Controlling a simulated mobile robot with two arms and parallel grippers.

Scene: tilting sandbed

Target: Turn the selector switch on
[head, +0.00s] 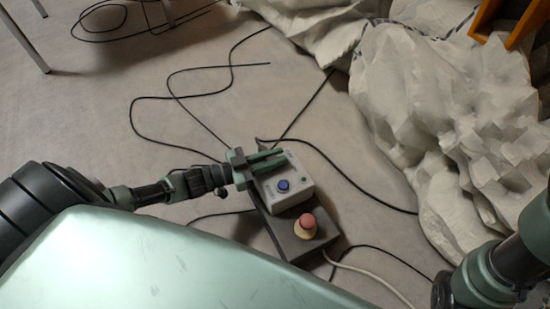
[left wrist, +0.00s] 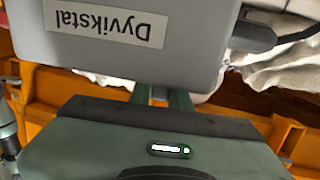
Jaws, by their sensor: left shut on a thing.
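A light grey control box (head: 294,202) sits on a dark base plate (head: 287,240) on the floor, in the middle of the head view. Its top carries a blue button (head: 283,185) and a small green lamp (head: 304,181). My left gripper (head: 281,160) reaches over the far left part of the box and is shut on the selector switch, which the fingers hide. In the left wrist view the box (left wrist: 200,60) fills the upper left, with an upside-down label (left wrist: 108,23), and my green fingers (left wrist: 162,96) run behind it. My right gripper is out of view.
A red mushroom-shaped button (head: 307,222) stands on the base plate nearer me. Black cables (head: 200,99) and a white cable (head: 372,275) lie on the floor. A pale crumpled mass (head: 425,105) lies at the right, with an orange frame (head: 520,28) beyond.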

